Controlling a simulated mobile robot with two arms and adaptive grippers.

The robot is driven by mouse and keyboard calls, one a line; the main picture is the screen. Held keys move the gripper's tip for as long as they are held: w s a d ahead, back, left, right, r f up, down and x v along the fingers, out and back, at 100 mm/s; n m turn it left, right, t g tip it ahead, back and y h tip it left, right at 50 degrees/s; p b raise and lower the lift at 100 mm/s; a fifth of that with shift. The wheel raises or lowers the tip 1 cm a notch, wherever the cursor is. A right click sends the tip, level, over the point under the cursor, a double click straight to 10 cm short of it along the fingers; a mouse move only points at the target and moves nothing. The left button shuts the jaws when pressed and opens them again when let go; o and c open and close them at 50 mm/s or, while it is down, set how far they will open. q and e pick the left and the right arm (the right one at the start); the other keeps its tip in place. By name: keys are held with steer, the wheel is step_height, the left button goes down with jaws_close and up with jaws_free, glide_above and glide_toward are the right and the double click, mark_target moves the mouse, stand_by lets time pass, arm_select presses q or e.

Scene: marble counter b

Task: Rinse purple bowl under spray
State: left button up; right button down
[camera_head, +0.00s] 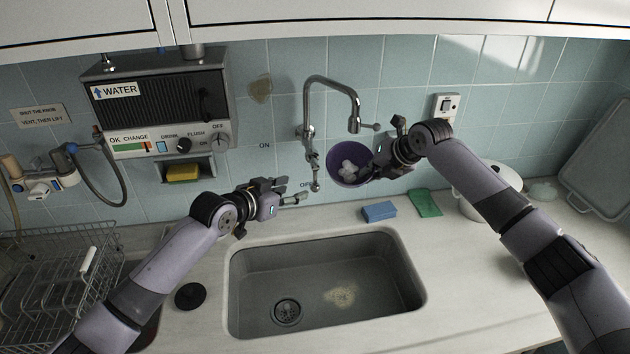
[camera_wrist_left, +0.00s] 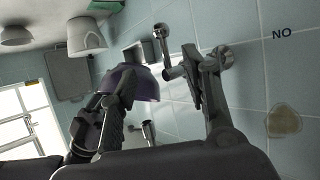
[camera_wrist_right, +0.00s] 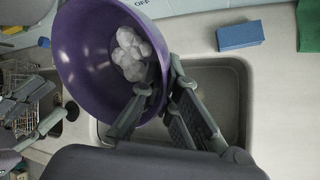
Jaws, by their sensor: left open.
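The purple bowl (camera_head: 337,177) is in the air below the spout of the chrome tap (camera_head: 354,122), tilted so its inside shows, with white foamy clumps (camera_head: 347,168) in it. My right gripper (camera_head: 378,160) is shut on its rim. The right wrist view shows the bowl (camera_wrist_right: 85,60) and the fingers at its edge. No water shows from the spout. The tap's lever (camera_head: 316,185) hangs down by the OFF mark. My left gripper (camera_head: 294,190) is open and empty, just left of the lever. The left wrist view shows the bowl (camera_wrist_left: 148,90) beyond the fingers.
The sink (camera_head: 300,262) below has a drain and a pale crumbly patch. A blue sponge (camera_head: 379,211) and green cloth (camera_head: 425,203) lie behind it. A white pot (camera_head: 478,200) stands at right. A wire rack (camera_head: 60,285) is at left, with a black disc (camera_head: 190,296) beside the sink.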

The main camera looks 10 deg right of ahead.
mark_target(314, 182)
arm_select(q)
steer(key=x, duration=0.8)
steer(key=shift+w+r, duration=0.15)
steer(key=shift+w, duration=0.25)
steer(key=shift+x, duration=1.05)
steer(key=shift+w+d+f, duration=0.25)
steer(key=shift+w+d, duration=0.15)
steer(key=shift+w, duration=0.1)
steer(key=shift+f, duration=0.15)
steer(key=c, duration=1)
jaws_close()
